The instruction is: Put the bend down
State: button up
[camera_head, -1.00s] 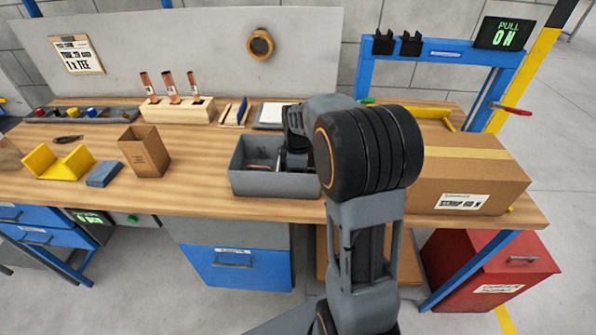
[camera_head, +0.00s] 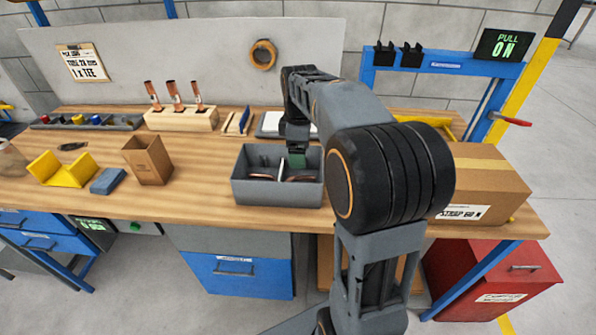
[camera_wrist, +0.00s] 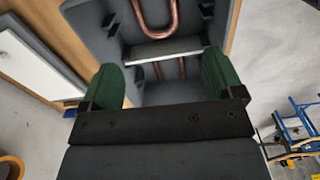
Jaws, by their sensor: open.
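The grey bin (camera_head: 277,192) stands on the bench, with copper pieces (camera_head: 261,176) lying inside it. In the wrist view a U-shaped copper bend (camera_wrist: 156,22) lies in the bin on the far side of a pale divider. More copper (camera_wrist: 159,70) shows on the near side, between my fingers and partly hidden. I cannot tell which piece is the one last handled. My gripper (camera_head: 296,158) is at the bin's back right part. In the wrist view its green fingers (camera_wrist: 160,82) are wide apart with nothing clamped between them.
A cardboard box (camera_head: 490,185) stands right of the bin, behind my arm. An open brown carton (camera_head: 148,160), a blue block (camera_head: 107,181) and a yellow V-block (camera_head: 62,168) are at left. A wooden rack (camera_head: 181,119) holds copper tubes behind. Bench front is clear.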

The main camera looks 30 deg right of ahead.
jog(key=s+a+f+m+t, duration=0.1)
jog(key=s+a+m, duration=0.3)
jog(key=s, duration=0.4)
jog(key=s+a+f+m+t, duration=0.2)
jog(key=s+a+f+m, duration=0.2)
jog(key=s+m, duration=0.3)
jog(key=shift+s+a+f+m, duration=0.3)
jog(key=shift+s+a, duration=0.1)
jog(key=shift+a, duration=0.15)
notch_tip(320, 180, up, 3)
jog(key=p, duration=0.2)
jog(key=shift+p, duration=0.3)
